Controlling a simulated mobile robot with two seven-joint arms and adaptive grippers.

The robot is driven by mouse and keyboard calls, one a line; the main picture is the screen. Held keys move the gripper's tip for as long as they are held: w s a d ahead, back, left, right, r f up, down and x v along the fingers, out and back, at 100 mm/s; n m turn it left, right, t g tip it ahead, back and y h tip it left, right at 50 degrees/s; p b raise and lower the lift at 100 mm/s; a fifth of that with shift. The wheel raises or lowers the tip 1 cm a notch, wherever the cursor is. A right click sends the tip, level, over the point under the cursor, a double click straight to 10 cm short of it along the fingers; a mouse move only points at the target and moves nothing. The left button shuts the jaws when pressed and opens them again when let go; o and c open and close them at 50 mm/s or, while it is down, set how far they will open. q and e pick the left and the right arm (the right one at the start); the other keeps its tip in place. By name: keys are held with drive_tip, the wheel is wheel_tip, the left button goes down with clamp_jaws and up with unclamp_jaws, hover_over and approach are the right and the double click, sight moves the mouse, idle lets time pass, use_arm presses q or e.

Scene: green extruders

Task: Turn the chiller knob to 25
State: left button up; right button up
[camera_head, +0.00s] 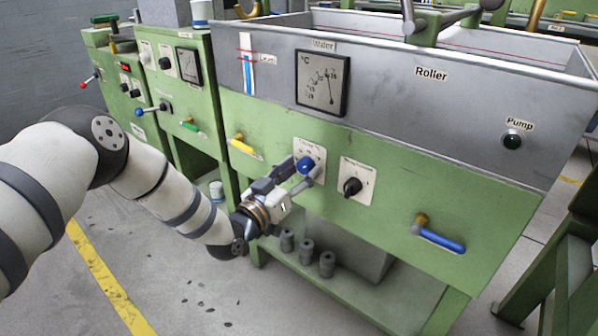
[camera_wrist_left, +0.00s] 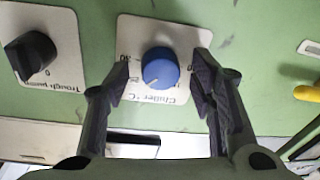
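The chiller knob is a round blue knob (camera_wrist_left: 160,69) on a white plate labelled "Chiller °C" (camera_wrist_left: 138,36), upside down in the left wrist view. In the head view the blue knob (camera_head: 305,164) sits on the green front panel. My left gripper (camera_wrist_left: 160,82) is open, with one finger on each side of the knob and visible gaps to it. In the head view the left gripper (camera_head: 306,176) is at the knob plate and covers part of it. The knob's exact setting is too small to read. My right gripper is not in view.
A black knob (camera_head: 352,186) on its own plate is right of the chiller knob. A temperature gauge (camera_head: 322,83) hangs above. A yellow-handled valve (camera_head: 243,147) is to the left, a blue-handled valve (camera_head: 440,240) to the lower right. Grey cylinders (camera_head: 307,252) stand on the shelf below.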

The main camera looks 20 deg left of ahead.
use_arm(q)
drive_tip(key=shift+s, duration=0.1)
drive_tip(key=v, duration=1.1)
drive_tip(key=shift+s, duration=0.4)
drive_tip(key=shift+a+f, duration=0.1)
drive_tip(key=shift+a, duration=0.05)
